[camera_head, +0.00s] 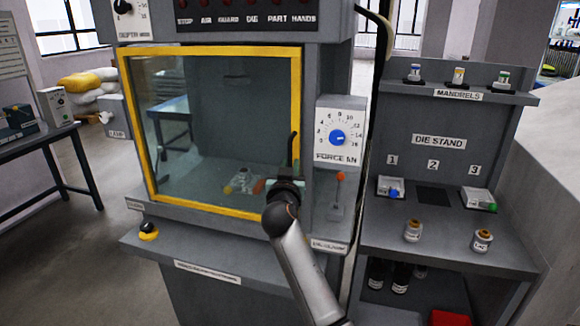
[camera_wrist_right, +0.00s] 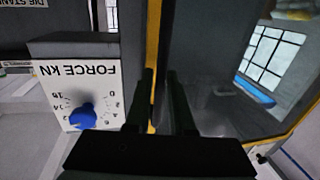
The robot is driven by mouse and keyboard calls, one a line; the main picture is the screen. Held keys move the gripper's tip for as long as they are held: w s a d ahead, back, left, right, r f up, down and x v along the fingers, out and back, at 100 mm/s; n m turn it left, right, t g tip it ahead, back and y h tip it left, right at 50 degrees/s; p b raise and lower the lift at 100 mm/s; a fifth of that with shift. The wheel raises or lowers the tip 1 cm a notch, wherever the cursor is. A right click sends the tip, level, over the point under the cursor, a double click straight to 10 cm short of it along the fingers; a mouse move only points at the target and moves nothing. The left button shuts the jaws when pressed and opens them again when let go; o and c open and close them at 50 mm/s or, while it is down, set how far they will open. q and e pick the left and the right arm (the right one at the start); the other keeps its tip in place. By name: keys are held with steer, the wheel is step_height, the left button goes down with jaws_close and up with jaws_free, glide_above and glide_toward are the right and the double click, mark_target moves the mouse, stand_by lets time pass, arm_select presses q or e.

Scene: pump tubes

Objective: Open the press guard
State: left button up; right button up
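The press guard (camera_head: 296,90) is a clear pane in a yellow frame across the front of the grey press. Its lower right corner is hidden behind my right gripper. My right gripper (camera_head: 293,160) is at the guard's right edge, left of the force dial. In the right wrist view, the two dark fingers (camera_wrist_right: 162,85) stand apart, with the guard's yellow edge (camera_wrist_right: 153,50) showing between them, close to the left finger. I cannot tell whether they touch it. My left gripper is not in view.
The force panel (camera_head: 340,115) with a blue knob and an orange-tipped lever (camera_head: 339,180) are just right of my right gripper. The die stand (camera_head: 450,225) stands at the right. Open floor (camera_head: 70,240) lies left.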

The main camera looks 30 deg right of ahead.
jaws_close()
stand_by(1.0)
